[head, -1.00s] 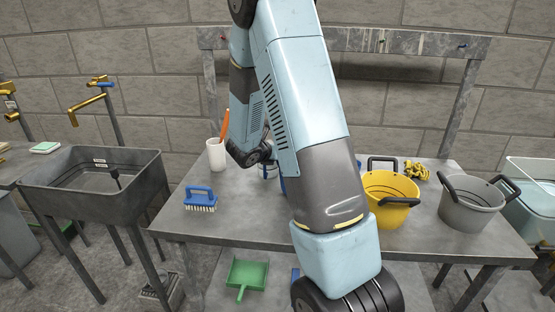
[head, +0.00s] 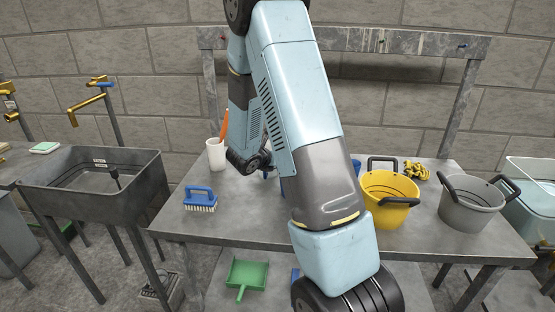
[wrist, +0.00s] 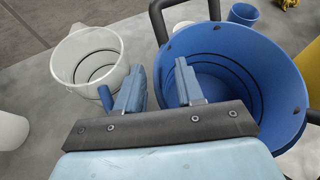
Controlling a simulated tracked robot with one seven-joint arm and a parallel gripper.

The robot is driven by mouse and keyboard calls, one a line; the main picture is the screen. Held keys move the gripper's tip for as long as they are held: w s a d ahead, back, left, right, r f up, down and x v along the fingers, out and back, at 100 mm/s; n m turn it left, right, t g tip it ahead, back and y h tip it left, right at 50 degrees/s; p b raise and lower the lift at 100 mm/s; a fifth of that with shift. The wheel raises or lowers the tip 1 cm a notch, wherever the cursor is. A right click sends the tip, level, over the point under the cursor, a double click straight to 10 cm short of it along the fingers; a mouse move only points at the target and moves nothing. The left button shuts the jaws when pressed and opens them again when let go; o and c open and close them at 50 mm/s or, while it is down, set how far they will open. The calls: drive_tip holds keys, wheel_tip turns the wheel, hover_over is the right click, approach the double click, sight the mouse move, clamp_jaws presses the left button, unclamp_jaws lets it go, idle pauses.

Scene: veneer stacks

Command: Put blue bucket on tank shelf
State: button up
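The blue bucket (wrist: 255,62) fills the right of the wrist view, with a dark handle at its upper left. In the head view my arm hides most of it. My gripper (wrist: 160,68) is open. Its right finger overlaps the bucket's opening and its left finger is outside, so the near-left rim runs between them in the picture. I cannot tell whether either finger touches the rim. I cannot clearly identify the tank shelf; a pale translucent tank (head: 535,205) stands at the far right in the head view.
A yellow bucket (head: 388,205) and a grey bucket (head: 470,210) stand right on the table (head: 240,225). A white container (wrist: 88,50) is left of the blue bucket. A blue brush (head: 200,197) and white cup (head: 216,155) are at left. A sink (head: 95,195) stands further left.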

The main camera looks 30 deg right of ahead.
drive_tip(key=v, duration=1.2)
drive_tip(key=s+a+r+m+g+y, duration=0.1)
drive_tip(key=s+r+m+y, duration=0.3)
drive_tip(key=s+r+m, duration=0.3)
drive_tip(key=s+a+r+m+g+y, duration=0.1)
drive_tip(key=s+r+m+y, duration=0.3)
drive_tip(key=s+r+m, duration=0.4)
drive_tip(key=s+m+g, duration=0.1)
drive_tip(key=s+m, duration=0.5)
drive_tip(key=s, duration=0.1)
drive_tip(key=shift+s+r, duration=0.15)
drive_tip(key=shift+s, duration=0.1)
drive_tip(key=s+a+r+m+t+y, duration=0.1)
drive_tip(key=a, duration=0.1)
drive_tip(key=s+a+r+m+y, duration=0.1)
drive_tip(key=s+a+m, duration=0.1)
drive_tip(key=s+a+r+m+t+y, duration=0.1)
drive_tip(key=a+r, duration=0.1)
drive_tip(key=shift+s+t, duration=0.25)
drive_tip(key=shift+t, duration=0.05)
drive_tip(key=shift+c, duration=0.3)
drive_tip(key=shift+m, duration=0.3)
drive_tip(key=shift+c, duration=0.6)
drive_tip(key=shift+a, duration=0.15)
